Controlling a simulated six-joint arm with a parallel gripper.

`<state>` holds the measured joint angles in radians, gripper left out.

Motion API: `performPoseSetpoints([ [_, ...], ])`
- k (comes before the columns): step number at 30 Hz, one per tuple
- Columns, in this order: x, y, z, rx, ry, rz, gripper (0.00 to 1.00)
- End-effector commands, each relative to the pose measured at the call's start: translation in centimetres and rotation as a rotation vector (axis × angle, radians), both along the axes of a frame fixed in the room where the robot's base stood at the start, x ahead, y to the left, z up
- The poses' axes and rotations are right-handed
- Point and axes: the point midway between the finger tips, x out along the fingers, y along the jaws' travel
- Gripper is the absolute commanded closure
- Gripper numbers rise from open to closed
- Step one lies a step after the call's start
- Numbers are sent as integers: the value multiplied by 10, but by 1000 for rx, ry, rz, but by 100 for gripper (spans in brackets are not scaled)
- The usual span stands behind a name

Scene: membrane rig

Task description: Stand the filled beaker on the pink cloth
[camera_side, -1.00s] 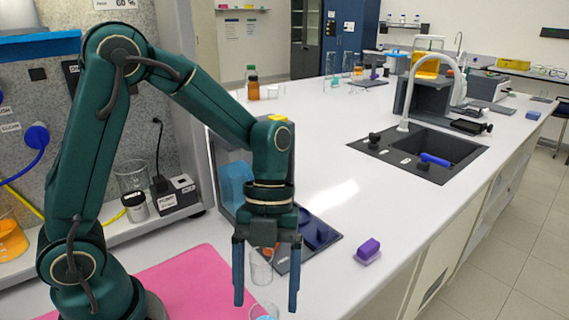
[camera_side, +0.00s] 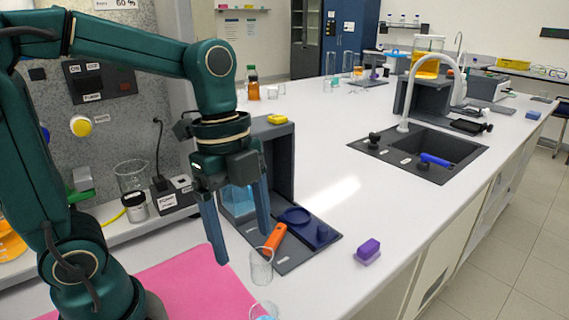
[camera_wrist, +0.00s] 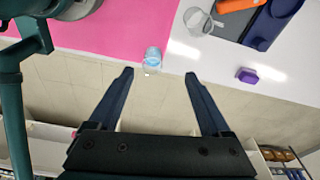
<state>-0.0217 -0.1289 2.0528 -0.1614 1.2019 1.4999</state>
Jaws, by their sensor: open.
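A small clear beaker with blue liquid (camera_side: 264,314) is cut off by the bottom edge of the side view. The wrist view shows it whole (camera_wrist: 152,60), by the front right corner of the pink cloth (camera_wrist: 110,28) and near the table edge; I cannot tell whether its base touches the cloth. The cloth (camera_side: 195,285) lies flat beside my arm's base. My gripper (camera_side: 241,247) is open and empty, pointing down above the table. In the wrist view the beaker appears just beyond and between the fingertips (camera_wrist: 159,73).
An empty clear beaker (camera_side: 261,266) stands close to the gripper. A dark tray (camera_side: 290,257) holds an orange-handled tool (camera_side: 274,238) and blue round items. A purple block (camera_side: 368,250) sits to the right. The table's middle is clear.

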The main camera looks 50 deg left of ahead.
Motion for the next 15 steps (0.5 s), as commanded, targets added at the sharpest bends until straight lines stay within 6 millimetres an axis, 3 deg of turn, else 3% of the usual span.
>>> performPoseSetpoints([
  [9, -24, 17, 7, -51, -184, 855, 18],
  [15, -32, 25, 5, -173, -260, 1245, 18],
])
